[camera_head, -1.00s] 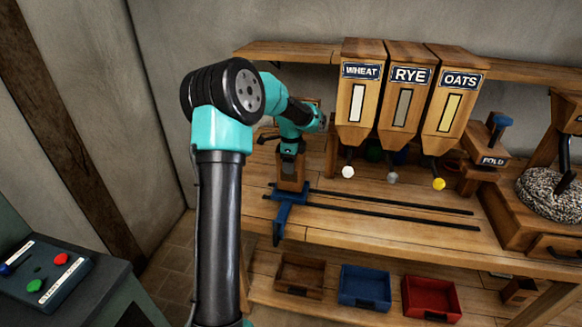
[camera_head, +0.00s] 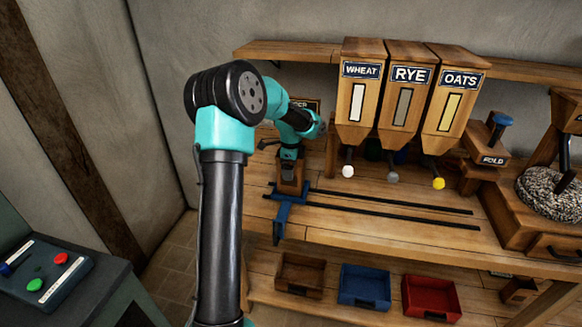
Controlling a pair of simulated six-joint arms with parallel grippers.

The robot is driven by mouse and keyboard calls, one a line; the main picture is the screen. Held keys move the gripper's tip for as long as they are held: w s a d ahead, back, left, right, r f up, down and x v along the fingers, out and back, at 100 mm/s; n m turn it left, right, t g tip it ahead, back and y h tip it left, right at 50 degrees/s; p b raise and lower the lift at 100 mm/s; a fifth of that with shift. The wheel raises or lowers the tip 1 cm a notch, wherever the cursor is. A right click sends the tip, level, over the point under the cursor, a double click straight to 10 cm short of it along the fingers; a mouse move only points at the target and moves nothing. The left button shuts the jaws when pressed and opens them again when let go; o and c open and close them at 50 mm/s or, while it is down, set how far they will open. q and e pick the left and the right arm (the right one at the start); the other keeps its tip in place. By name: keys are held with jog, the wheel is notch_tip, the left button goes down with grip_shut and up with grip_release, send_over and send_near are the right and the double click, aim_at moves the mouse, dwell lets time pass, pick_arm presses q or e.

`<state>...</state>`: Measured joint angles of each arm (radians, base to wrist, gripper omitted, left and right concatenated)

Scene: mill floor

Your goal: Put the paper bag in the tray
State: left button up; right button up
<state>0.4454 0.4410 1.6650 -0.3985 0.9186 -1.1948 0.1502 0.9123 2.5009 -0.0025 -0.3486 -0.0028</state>
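My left arm rises through the left of the view and bends down to my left gripper (camera_head: 289,160), which is small and partly hidden by its own wrist. It is at a brown block-like thing (camera_head: 290,178) on a blue carriage (camera_head: 285,206) at the bench's left end. That brown thing may be the paper bag, but I cannot tell. Whether the fingers touch or grip it is unclear. On the lower shelf stand a brown tray (camera_head: 300,282), a blue tray (camera_head: 364,298) and a red tray (camera_head: 431,304), all apparently empty. My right gripper is not in view.
Hoppers marked WHEAT (camera_head: 360,100), RYE (camera_head: 404,100) and OATS (camera_head: 452,103) overhang the bench. Two black rails (camera_head: 390,212) run right from the carriage. A post marked FOLD (camera_head: 492,160) stands right. A button panel (camera_head: 45,275) is at far left.

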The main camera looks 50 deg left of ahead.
pick_arm(q)
jog(key=shift+r, duration=0.1)
notch_tip(320, 180, up, 12)
jog(key=shift+r, duration=0.1)
dwell(0.5)
dwell(0.5)
